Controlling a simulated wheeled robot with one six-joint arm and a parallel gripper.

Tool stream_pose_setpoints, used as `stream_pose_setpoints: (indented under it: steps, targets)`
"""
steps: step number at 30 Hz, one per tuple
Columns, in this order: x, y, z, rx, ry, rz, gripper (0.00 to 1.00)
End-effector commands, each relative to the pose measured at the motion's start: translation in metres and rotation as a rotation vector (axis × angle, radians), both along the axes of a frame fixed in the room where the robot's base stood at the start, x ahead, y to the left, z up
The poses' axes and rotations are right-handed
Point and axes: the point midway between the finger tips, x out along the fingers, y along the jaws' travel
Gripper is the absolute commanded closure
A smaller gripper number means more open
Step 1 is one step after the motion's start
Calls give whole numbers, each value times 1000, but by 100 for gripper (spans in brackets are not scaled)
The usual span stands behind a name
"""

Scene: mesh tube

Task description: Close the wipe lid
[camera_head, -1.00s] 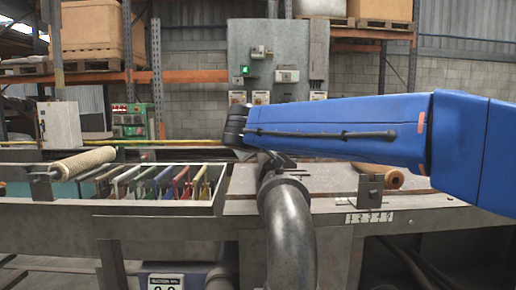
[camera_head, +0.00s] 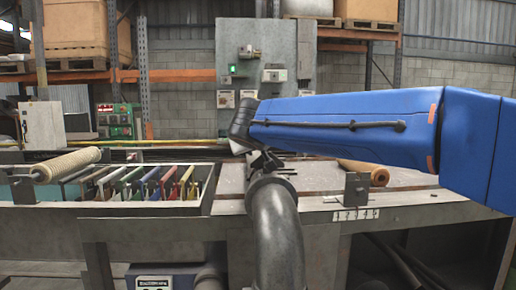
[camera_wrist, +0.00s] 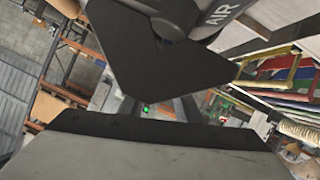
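I cannot make out a wipe box or its lid in either view. My gripper (camera_head: 266,161) is at the end of my blue arm, at the middle of the head view. It appears small and dark there, just above the top of a grey bent pipe in the picture; I cannot tell whether they touch. In the wrist view, a dark angular plate fills the top and a grey part with a black edge fills the bottom. I cannot tell whether my gripper is open or holds anything.
A metal bench (camera_head: 165,228) runs across the front. A tray (camera_head: 209,190) of coloured frames and a pale mesh roll (camera_head: 68,164) are on the left. The grey pipe (camera_head: 277,230) rises before the bench. A brown roll (camera_head: 378,176) lies at right, behind a small metal bracket (camera_head: 356,190).

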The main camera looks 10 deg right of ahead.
Motion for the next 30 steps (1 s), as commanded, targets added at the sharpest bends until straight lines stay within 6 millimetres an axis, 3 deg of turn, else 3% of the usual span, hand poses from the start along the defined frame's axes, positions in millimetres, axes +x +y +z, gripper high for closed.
stream_pose_setpoints:
  steps: [14, 30]
  targets:
    - [-7, 1, 5, 1, -4, 1, 72]
    - [-97, 16, 42, 2, -4, 3, 72]
